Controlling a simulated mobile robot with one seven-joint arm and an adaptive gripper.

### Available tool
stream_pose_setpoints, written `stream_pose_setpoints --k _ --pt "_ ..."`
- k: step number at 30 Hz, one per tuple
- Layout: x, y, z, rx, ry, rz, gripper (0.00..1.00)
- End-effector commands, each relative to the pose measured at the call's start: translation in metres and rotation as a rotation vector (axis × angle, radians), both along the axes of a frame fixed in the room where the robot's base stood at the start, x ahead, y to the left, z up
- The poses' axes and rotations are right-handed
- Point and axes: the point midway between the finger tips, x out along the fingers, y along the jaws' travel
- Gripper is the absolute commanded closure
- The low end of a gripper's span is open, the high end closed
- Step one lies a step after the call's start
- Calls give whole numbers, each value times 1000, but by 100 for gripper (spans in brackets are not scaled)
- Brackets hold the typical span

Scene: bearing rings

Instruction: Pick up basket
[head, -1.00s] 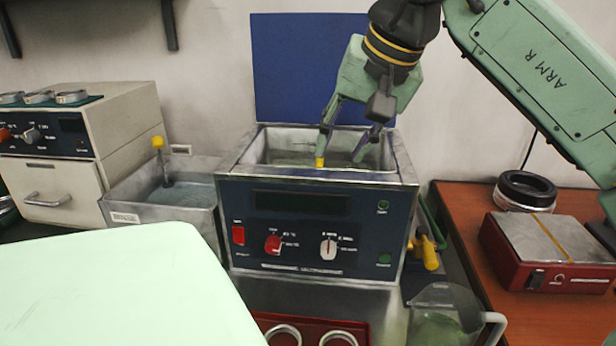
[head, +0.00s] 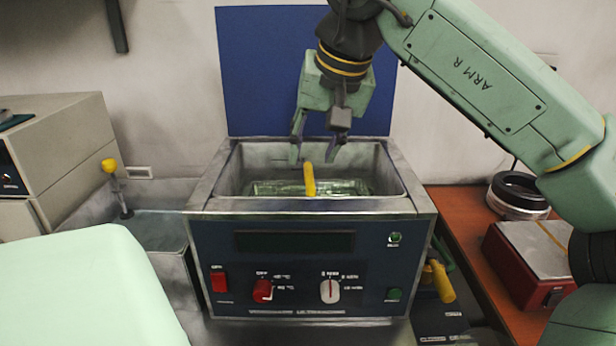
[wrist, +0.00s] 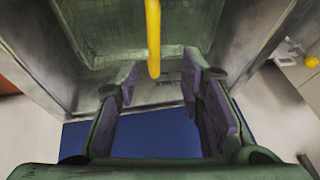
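The basket (head: 345,187) is a wire mesh basket sitting low in the open metal tank of the ultrasonic cleaner (head: 290,235). Its upright yellow handle (head: 309,180) shows in the head view and again in the wrist view (wrist: 153,40). My gripper (head: 315,160) is over the tank, behind and slightly above the handle in the head view. In the wrist view my gripper (wrist: 158,85) has its two purple-padded fingers apart with nothing pinched between them. The handle's end appears just beyond the gap between the fingertips.
The raised blue panel (head: 300,70) stands close behind my gripper. The tank walls surround the basket. A rinse basin with a yellow-topped handle (head: 110,166) is at left. A red-based hotplate (head: 535,260) and a black-ringed container (head: 517,195) are on the right table.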

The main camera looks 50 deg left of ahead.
Motion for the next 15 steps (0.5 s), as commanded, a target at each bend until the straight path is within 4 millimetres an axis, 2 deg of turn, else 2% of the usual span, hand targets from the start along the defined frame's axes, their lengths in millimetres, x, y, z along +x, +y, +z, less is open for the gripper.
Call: stream_pose_setpoints --k 15 --pt "5 17 -65 1 3 1 64"
